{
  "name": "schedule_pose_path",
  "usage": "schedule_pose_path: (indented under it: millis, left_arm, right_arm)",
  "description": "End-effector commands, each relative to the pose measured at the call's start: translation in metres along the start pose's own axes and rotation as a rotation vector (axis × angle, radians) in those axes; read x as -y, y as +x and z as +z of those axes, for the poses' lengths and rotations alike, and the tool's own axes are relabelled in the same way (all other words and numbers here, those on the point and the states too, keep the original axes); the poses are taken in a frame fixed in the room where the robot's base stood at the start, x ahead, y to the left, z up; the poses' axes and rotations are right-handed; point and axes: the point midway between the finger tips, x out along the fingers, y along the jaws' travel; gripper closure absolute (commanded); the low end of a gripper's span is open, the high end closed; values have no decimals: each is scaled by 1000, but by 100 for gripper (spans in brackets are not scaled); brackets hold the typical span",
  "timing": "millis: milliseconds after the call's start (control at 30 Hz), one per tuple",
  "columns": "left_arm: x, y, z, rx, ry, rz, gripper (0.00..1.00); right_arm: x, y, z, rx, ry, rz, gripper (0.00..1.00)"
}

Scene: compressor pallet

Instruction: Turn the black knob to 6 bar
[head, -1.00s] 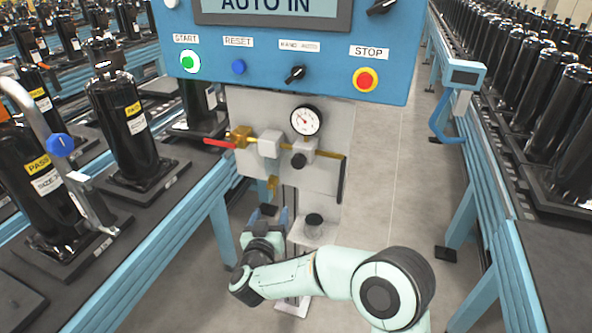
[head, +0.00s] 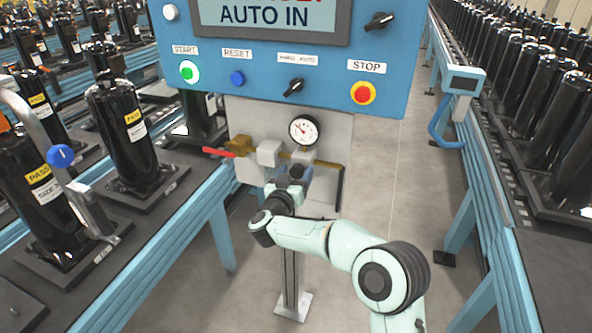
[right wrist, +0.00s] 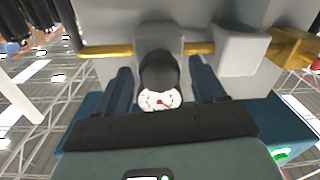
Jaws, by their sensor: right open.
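The black knob (head: 297,171) sits below the regulator on the pale plate under the blue panel. In the right wrist view the knob (right wrist: 159,70) appears between my right gripper's two dark blue fingers. My right gripper (right wrist: 162,84) is open, with a finger on either side and visible gaps to the knob. In the head view my right gripper (head: 295,178) reaches up at the knob from below and partly hides it. The round pressure gauge (head: 303,130) has a white face and a red needle. Its numbers are too small to read. My left gripper is out of view.
A brass pipe (head: 328,164) with a red-handled valve (head: 216,152) runs beside the regulator. The blue control panel (head: 325,80) with its buttons overhangs above. Conveyors with black cylinders stand left and right.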

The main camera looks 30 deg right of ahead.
Motion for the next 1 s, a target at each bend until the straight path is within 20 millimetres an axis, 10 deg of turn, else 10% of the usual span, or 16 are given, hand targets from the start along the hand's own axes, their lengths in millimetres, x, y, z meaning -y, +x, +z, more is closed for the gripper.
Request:
schedule_pose_path:
  millis: [367,567,1000]
  left_arm:
    - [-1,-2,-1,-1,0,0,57]
    - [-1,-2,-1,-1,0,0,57]
    - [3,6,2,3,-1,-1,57]
  right_arm:
    - [0,7,1,0,-1,0,31]
    - [0,7,1,0,-1,0,86]
    - [0,7,2,-3,78,0,86]
